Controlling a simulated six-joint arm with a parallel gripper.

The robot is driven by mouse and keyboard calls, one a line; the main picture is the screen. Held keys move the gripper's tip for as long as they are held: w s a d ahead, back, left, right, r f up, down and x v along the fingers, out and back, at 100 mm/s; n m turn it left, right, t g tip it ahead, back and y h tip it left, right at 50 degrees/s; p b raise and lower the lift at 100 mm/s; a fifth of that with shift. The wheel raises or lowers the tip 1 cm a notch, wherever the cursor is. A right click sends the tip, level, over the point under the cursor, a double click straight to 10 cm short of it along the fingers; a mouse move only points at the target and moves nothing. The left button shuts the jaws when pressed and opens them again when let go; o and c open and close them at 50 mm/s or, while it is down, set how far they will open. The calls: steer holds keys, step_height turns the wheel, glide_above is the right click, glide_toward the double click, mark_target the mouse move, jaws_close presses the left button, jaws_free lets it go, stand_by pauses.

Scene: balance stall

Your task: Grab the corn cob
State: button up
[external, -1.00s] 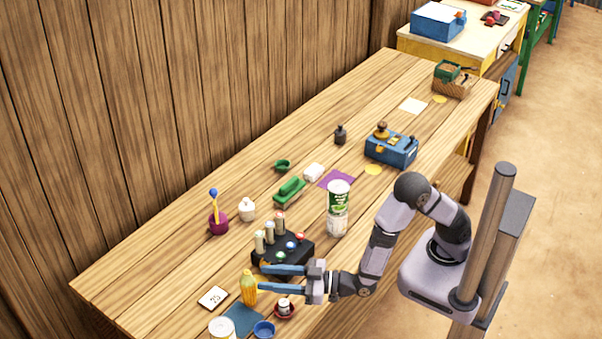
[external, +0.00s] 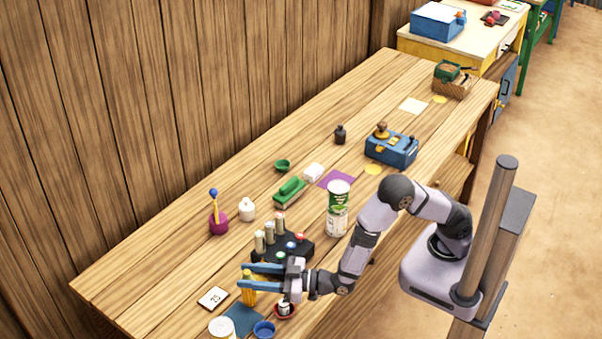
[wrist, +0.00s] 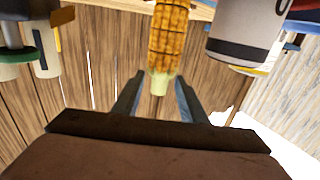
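The yellow corn cob (external: 249,297) stands upright near the front left of the table, its upper part partly hidden by my fingers. In the wrist view the orange-yellow cob (wrist: 168,38) with a pale green end lies between and beyond my fingertips. My gripper (external: 242,276) is open, with its two blue fingers level at the cob. In the wrist view my gripper (wrist: 161,78) shows a gap between its fingers and holds nothing; I cannot tell whether either finger touches the cob.
A black box (external: 290,250) with pegs and coloured buttons stands just behind my gripper. A red saucer (external: 285,314) with a small cup sits close to the wrist. A blue bowl (external: 264,329), a teal mat (external: 241,319) and a price card (external: 213,298) lie nearby. A tall can (external: 338,210) stands farther right.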

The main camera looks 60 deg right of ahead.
steer(key=shift+w+a, duration=0.25)
steer(key=shift+w, duration=0.25)
steer(key=shift+c, duration=0.5)
jaws_close()
